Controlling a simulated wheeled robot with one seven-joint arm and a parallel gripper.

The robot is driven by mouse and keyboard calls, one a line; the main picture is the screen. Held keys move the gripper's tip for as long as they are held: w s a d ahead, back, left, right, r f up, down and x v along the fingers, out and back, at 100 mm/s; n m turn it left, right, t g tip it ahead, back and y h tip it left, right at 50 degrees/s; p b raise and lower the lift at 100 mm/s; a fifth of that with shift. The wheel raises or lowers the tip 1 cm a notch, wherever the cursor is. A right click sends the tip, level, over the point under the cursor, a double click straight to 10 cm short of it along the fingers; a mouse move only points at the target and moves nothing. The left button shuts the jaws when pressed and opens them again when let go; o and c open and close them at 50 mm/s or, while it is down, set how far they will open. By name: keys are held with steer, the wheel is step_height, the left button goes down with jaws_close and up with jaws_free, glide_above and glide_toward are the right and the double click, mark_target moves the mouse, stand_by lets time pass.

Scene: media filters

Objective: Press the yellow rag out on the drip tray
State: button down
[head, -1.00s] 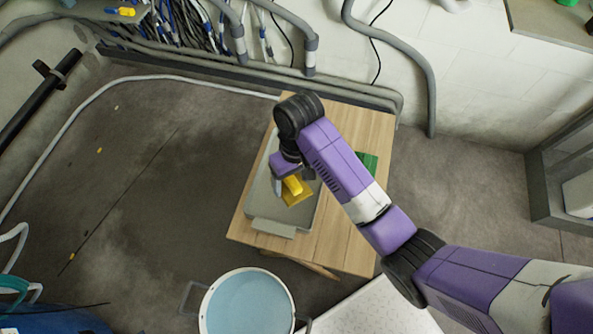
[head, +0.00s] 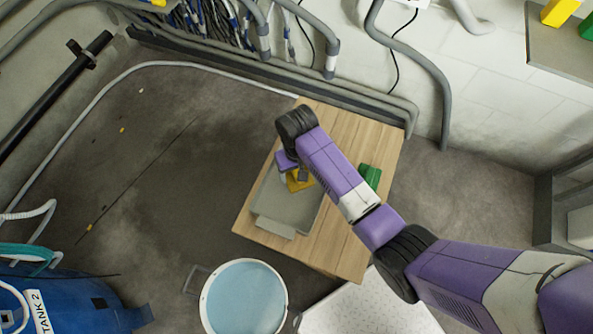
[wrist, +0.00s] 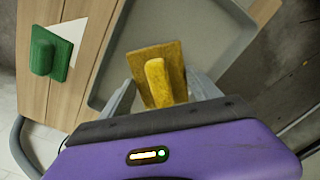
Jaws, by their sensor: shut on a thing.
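The yellow rag (wrist: 172,62) shows in the wrist view as a flat yellow pad with a raised ridge along its middle. My gripper (wrist: 160,92) is shut on the ridge, with a finger on each side. In the head view the yellow rag (head: 297,181) is partly hidden by my gripper (head: 294,170) and wrist. It is over the far part of the grey drip tray (head: 285,207), which lies on a wooden table. The tray also shows behind the rag in the wrist view (wrist: 215,35). I cannot tell whether the rag touches the tray floor.
A green pad with a raised grip (head: 369,177) lies on the wooden table (head: 345,235) right of the tray. A bucket of pale blue liquid (head: 243,300) stands in front. A blue tank (head: 75,305) is at lower left. Pipes and cables (head: 235,45) run along the wall.

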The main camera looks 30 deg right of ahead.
steer(key=shift+f+b, duration=2.7)
steer(key=shift+b, duration=0.15)
steer(key=shift+f, duration=0.5)
step_height(320, 180, up, 7)
steer(key=p, duration=0.7)
steer(key=shift+r, duration=0.1)
step_height(320, 180, up, 8)
steer(key=p, duration=0.8)
steer(key=shift+p, duration=0.3)
steer(key=shift+b, duration=0.5)
